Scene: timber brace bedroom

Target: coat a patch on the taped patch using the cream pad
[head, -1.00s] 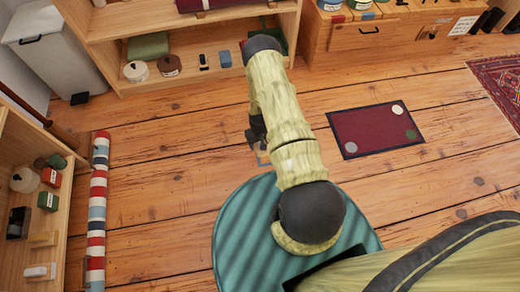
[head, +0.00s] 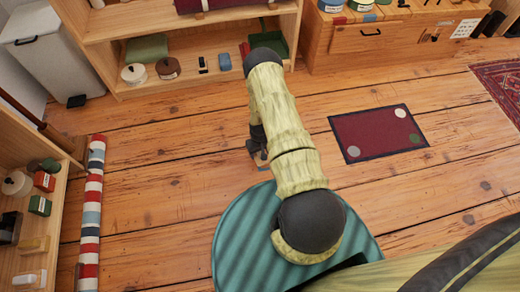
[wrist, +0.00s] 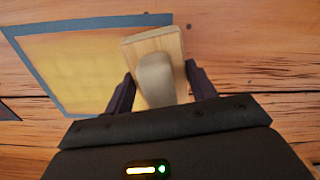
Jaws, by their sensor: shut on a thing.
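The cream pad (wrist: 174,41) shows in the wrist view as a pale wooden plate with a rounded cream handle. My gripper (wrist: 160,73) is shut on that handle, one dark finger on each side. The taped patch (wrist: 70,72) is a yellow area of floor framed by blue-grey tape, left of and partly behind the pad. The pad overlaps the patch's right side in the picture; I cannot tell whether it touches the floor. In the head view my gripper (head: 258,152) is low near the floor, and my arm hides most of the patch.
A dark red mat (head: 375,132) lies to the right. A striped roll (head: 91,210) lies at left beside a shelf (head: 52,215). Shelving (head: 125,92) stands at the back. Bare planks lie between.

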